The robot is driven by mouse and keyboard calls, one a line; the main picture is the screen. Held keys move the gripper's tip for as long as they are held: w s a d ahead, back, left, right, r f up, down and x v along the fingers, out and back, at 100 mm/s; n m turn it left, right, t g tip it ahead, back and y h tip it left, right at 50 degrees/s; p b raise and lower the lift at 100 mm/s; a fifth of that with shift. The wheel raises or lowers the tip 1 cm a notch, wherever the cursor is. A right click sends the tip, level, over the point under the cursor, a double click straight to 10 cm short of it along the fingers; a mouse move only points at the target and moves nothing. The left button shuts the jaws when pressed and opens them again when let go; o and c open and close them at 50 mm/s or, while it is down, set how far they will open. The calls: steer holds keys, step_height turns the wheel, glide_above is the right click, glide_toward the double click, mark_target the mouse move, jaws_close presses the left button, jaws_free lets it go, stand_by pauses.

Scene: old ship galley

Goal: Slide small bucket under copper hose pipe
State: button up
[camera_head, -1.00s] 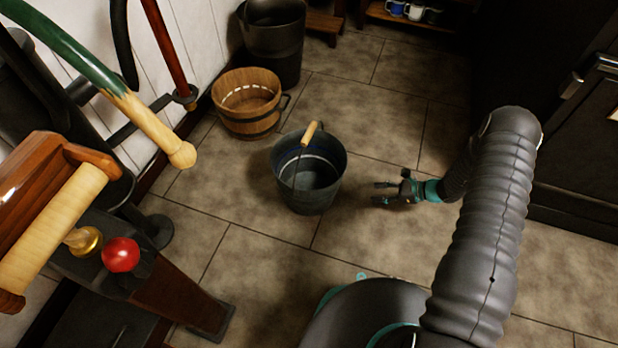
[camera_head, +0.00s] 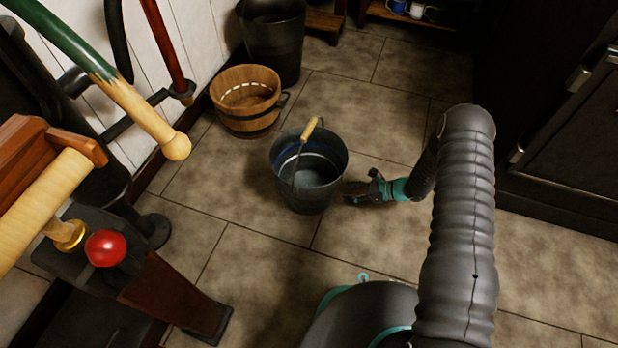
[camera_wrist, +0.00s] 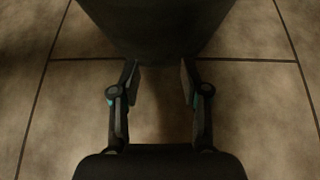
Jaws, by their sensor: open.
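A small dark grey metal bucket (camera_head: 308,190) stands upright on the tiles in the head view, its wooden-gripped bail leaning over the rim. My gripper (camera_head: 352,192) is low at its right side, close to the wall. In the wrist view my gripper (camera_wrist: 160,75) is open and empty, its fingers spread just before the bucket's dark lower wall (camera_wrist: 158,28); I cannot tell whether they touch it. A reddish-brown pipe (camera_head: 166,48) runs down along the white wall at upper left; I cannot tell if it is the copper hose pipe.
A wooden bucket (camera_head: 246,120) and a tall dark bin (camera_head: 273,45) stand behind the small bucket. Machinery with a red knob (camera_head: 105,248) and a green-and-wood lever (camera_head: 140,115) fills the left. A dark cabinet (camera_head: 570,150) is at right. Floor around the small bucket is mostly clear.

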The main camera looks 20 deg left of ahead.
mark_target(283, 171)
steer(key=shift+a+f, duration=0.1)
steer(key=shift+a, duration=0.15)
steer(key=shift+a+b, duration=1.45)
steer(key=shift+a, duration=3.05)
steer(key=shift+a+b, duration=0.85)
steer(key=shift+a, duration=3.75)
steer(key=shift+a, duration=4.4)
